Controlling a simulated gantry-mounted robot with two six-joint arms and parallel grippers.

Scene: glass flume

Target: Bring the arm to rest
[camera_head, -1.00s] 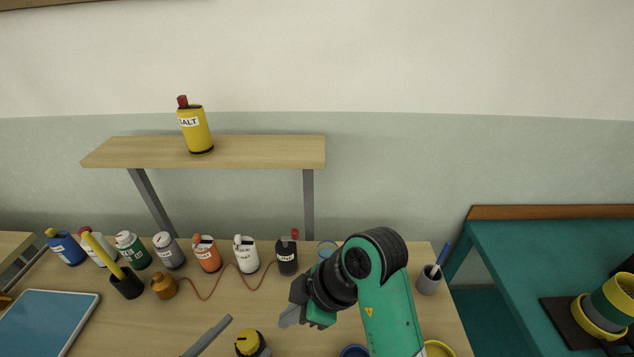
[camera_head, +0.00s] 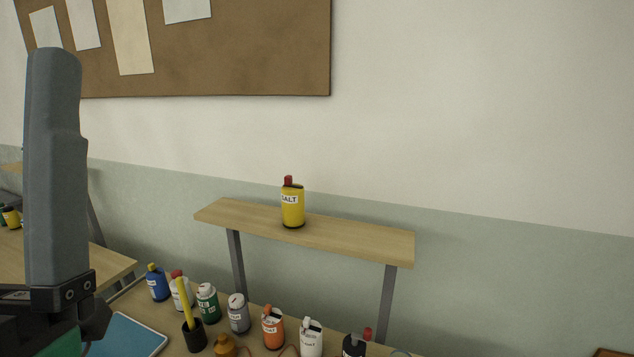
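My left gripper (camera_head: 53,75) is large and close at the left edge of the head view. One grey finger points straight up, with its dark mount below. Its other finger cannot be made out, so its opening is unclear. Nothing shows held in it. It appears in front of the wall and the left table, apart from the bottles. My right gripper is out of view. A yellow bottle labelled SALT (camera_head: 292,207) with a red cap stands upright on the wooden shelf (camera_head: 345,234).
Along the table (camera_head: 255,323) stand several bottles, including a blue one (camera_head: 157,284), a green one (camera_head: 208,303) and an orange one (camera_head: 273,329). A black cup (camera_head: 194,337) holds a yellow stick. A blue tray (camera_head: 132,338) lies at left. A corkboard (camera_head: 240,50) hangs above.

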